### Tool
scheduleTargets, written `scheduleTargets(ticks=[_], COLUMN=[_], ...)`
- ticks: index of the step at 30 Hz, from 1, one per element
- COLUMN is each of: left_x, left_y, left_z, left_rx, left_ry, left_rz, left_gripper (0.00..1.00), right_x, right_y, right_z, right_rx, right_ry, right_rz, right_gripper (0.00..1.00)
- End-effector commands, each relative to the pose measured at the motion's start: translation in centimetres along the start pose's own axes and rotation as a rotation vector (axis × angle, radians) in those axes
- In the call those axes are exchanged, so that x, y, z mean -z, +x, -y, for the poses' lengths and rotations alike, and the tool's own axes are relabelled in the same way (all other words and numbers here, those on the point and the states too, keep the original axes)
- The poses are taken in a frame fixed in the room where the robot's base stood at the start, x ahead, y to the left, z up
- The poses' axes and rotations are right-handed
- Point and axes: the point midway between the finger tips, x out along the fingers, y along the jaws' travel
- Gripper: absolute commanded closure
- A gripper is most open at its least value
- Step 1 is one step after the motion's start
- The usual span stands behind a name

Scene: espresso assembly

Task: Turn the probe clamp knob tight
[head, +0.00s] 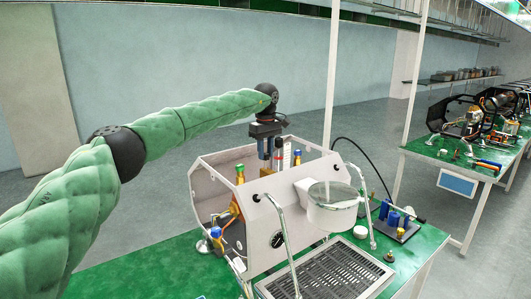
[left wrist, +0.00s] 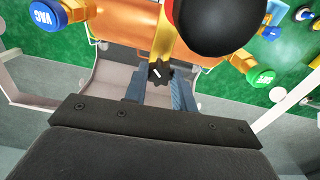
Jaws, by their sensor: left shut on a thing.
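The probe clamp knob (left wrist: 160,73) is a small black lobed knob with a white mark, at the end of a brass-coloured part in the left wrist view. My left gripper (left wrist: 158,88) is shut on it, one blue-grey finger on each side. In the head view my left gripper (head: 271,152) points down into the open top of the white espresso machine housing (head: 285,215). The knob cannot be made out there, behind the gripper and the housing. My right gripper is in neither view.
A large black ball with a red collar (left wrist: 212,22) is close above the knob. A blue VAC knob (left wrist: 46,15) and a green knob (left wrist: 262,76) flank the copper boiler (left wrist: 125,20). A drip grate (head: 325,272) lies before the housing on the green bench (head: 150,268).

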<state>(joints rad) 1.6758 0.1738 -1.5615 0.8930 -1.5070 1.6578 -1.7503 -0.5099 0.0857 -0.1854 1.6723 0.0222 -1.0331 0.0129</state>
Motion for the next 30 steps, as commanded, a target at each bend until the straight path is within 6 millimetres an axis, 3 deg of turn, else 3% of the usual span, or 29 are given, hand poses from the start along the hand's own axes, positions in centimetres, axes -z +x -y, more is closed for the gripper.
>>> scheduleTargets(ticks=[12, 28, 29, 30], left_x=[0.12, 0.14, 0.14, 0.14], left_y=[-0.34, -0.4, -0.41, -0.4], left_z=[-0.02, -0.02, -0.02, -0.02], left_rx=[-0.004, -0.005, -0.005, -0.005], left_ry=[0.176, 0.197, 0.197, 0.197], left_rz=[-0.002, -0.003, -0.003, -0.003], left_gripper=[0.96, 0.96, 0.7, 0.62], right_x=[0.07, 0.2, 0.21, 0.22], right_y=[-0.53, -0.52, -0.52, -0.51], right_z=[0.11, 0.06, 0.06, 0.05], right_rx=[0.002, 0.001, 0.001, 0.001], right_ry=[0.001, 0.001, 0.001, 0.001], right_rz=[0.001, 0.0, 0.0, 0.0], right_gripper=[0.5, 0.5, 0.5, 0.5])
